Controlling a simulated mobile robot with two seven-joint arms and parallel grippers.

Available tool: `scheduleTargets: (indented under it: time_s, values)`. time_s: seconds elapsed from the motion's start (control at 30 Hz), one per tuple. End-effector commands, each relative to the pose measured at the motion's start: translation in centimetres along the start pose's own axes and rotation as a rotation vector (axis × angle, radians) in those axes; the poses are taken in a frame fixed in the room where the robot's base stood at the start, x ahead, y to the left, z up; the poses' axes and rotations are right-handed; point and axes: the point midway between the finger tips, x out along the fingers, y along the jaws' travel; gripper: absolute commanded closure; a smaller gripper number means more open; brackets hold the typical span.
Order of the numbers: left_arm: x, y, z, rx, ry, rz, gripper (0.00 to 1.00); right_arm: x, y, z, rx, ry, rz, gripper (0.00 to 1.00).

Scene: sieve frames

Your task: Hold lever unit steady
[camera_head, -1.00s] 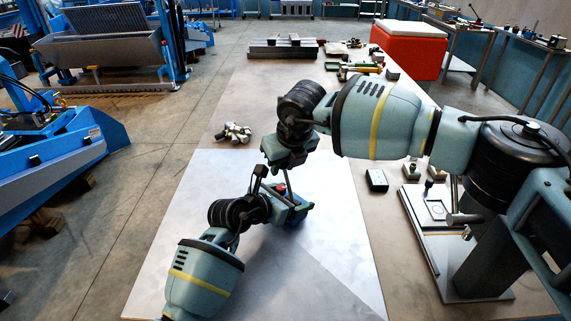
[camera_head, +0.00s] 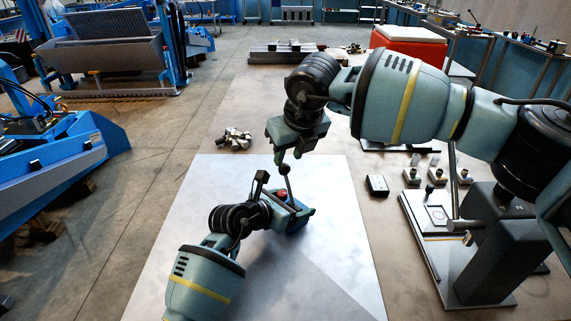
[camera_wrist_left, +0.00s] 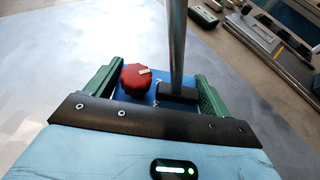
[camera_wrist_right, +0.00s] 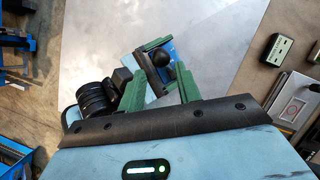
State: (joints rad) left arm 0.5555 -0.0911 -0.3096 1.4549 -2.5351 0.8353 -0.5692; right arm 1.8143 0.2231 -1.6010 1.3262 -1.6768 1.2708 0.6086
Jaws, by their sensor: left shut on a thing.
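The lever unit is a small blue box with a red knob (camera_wrist_left: 136,76) on top and a metal lever (camera_wrist_left: 176,40). The lever rises from a black block (camera_wrist_left: 178,94) and ends in a black ball (camera_head: 285,168), which also shows in the right wrist view (camera_wrist_right: 161,56). My left gripper (camera_head: 294,212) is shut on the box, one green finger on each side, at the light sheet on the table. My right gripper (camera_head: 291,150) is open and empty, close above the ball, its fingers apart in the right wrist view.
A pile of metal parts (camera_head: 234,139) lies on the left. A red box (camera_head: 408,38) stands behind my right arm. The light sheet (camera_head: 175,215) is clear around the unit.

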Motion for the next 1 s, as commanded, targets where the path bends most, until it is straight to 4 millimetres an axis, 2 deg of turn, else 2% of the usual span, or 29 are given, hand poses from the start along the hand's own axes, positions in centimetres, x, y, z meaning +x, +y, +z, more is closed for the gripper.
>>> scheduleTargets:
  time_s: [0.1, 0.3, 0.47, 0.8, 0.83, 0.93, 1.0]
  values:
    - [0.0, 0.1, 0.0, 0.0, -0.001, 0.001, 0.73, -2.3, -0.1, 0.1, -0.001, -0.003, -0.001, 0.66]
    - [0.0, 0.1, 0.0, 0.0, -0.001, 0.001, 0.73, -4.6, 0.0, 0.0, 0.0, -0.002, 0.0, 0.66]
    - [0.0, 0.1, 0.0, 0.0, -0.001, 0.001, 0.73, -5.2, 0.0, 0.0, 0.0, -0.001, 0.0, 0.66]
    - [0.0, 0.1, 0.0, 0.0, -0.001, 0.001, 0.73, -5.2, 0.0, 0.0, 0.0, -0.001, 0.0, 0.66]
    - [0.0, 0.1, 0.0, 0.0, -0.001, 0.001, 0.16, -5.2, 0.0, 0.0, 0.0, -0.001, 0.0, 0.66]
    - [0.0, 0.0, 0.0, 0.0, -0.001, 0.001, 0.03, -5.2, 0.0, 0.0, 0.0, -0.001, 0.0, 0.66]
    - [0.0, 0.0, 0.0, 0.0, -0.001, 0.001, 0.0, -5.2, 0.0, 0.0, 0.0, -0.001, 0.0, 0.66]
